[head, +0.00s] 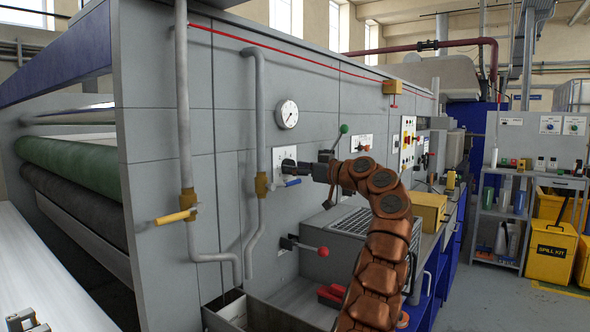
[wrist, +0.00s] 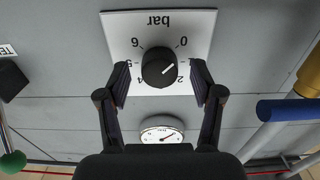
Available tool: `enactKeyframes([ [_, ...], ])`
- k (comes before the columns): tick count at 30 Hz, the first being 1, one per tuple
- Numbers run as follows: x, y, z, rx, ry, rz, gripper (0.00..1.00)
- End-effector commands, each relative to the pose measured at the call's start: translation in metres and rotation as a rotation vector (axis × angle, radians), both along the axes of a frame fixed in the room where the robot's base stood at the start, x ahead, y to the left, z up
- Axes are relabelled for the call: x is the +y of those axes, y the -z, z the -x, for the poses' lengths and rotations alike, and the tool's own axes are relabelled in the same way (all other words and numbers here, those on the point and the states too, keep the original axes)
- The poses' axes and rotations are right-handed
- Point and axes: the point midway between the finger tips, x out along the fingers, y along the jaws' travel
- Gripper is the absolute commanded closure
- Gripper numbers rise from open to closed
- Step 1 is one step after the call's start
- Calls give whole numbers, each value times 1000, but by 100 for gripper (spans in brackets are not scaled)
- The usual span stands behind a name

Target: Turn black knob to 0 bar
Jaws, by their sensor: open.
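The black knob (wrist: 158,66) sits on a white plate (wrist: 195,22) marked "bar", which appears upside down in the wrist view. Its white pointer line slants up and right in that view, between the 0 and the 2. My gripper (wrist: 159,80) is open, with one dark finger on each side of the knob. A gap shows between each finger and the knob; I cannot tell how far away in depth the knob is. In the head view, my gripper (head: 308,171) is at the white plate (head: 280,152) on the grey machine wall, and partly hides the knob.
A round gauge (head: 287,114) is above the plate. A blue-handled valve (head: 291,183) and grey pipe (head: 253,120) are close by on the left. A green-knobbed lever (head: 343,129) and red-knobbed lever (head: 322,251) stick out nearby. A grey ridged box (head: 345,236) stands below.

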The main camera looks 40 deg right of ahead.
Motion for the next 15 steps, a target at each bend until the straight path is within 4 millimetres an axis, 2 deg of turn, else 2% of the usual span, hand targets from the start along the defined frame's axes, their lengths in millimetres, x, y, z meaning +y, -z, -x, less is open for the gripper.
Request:
enactKeyframes([
  [8,-12,-1,33,-2,2,0,34],
  [15,-26,-1,72,-3,2,-1,34],
])
